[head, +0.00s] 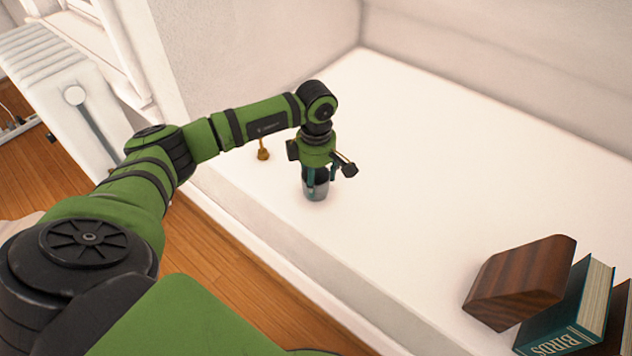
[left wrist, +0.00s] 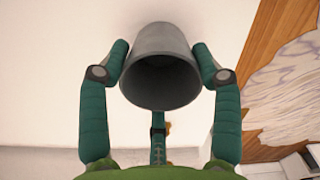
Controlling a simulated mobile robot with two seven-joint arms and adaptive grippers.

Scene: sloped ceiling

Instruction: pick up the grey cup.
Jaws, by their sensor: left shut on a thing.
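The grey cup (left wrist: 162,48) shows in the left wrist view with its dark open mouth facing the camera. It also shows in the head view (head: 317,190), on or just above the white ledge; I cannot tell which. My left gripper (left wrist: 160,62) has its two green fingers on either side of the cup, shut on it. In the head view the left gripper (head: 317,180) points down at the cup and partly hides it. My right gripper is in neither view.
The white ledge (head: 420,150) is broad and mostly clear. A small brass object (head: 263,150) stands left of the cup. A brown wooden block (head: 520,280) and a teal book (head: 570,310) are at the lower right. A white radiator (head: 60,95) stands at the left.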

